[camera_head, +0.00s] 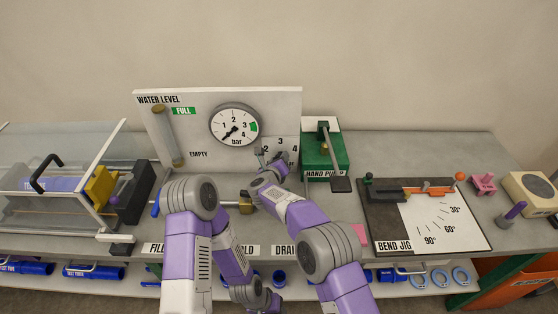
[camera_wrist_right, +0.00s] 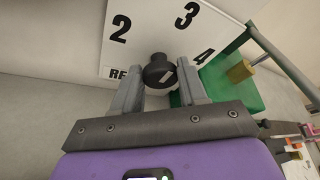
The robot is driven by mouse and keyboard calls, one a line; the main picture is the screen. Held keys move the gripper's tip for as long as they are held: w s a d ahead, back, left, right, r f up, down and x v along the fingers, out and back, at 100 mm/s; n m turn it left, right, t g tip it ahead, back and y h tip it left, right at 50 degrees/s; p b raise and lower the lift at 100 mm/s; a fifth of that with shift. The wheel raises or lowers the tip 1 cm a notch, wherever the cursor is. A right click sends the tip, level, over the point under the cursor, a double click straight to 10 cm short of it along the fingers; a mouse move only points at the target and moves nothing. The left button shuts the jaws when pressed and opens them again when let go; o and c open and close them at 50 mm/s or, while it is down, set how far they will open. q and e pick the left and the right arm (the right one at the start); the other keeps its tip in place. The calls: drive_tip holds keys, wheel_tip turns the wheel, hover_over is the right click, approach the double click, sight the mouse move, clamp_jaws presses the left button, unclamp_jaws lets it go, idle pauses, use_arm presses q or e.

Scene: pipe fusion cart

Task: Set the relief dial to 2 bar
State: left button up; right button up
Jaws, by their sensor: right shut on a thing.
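The relief dial is a black round knob (camera_wrist_right: 158,70) with a pale mark on it, in front of a white plate (camera_wrist_right: 152,25) numbered 2, 3 and 4. In the head view the plate (camera_head: 291,147) is at the lower right of the panel. My right gripper (camera_wrist_right: 158,88) is shut on the knob, one finger on each side. In the head view my right gripper (camera_head: 272,165) partly covers the dial. I cannot tell which number the knob's mark points to. My left arm is bent low in the middle; its fingers cannot be made out.
The pressure gauge (camera_head: 235,124) above has its needle at the lower left, near the low end. A green hand pump (camera_head: 325,154) stands just right of the dial. The bend jig (camera_head: 425,215) is further right, and a clear-covered case (camera_head: 55,180) is at left.

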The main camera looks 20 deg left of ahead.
drive_tip(key=o, duration=1)
drive_tip(key=shift+v, duration=3.8)
drive_tip(key=shift+r, duration=0.1)
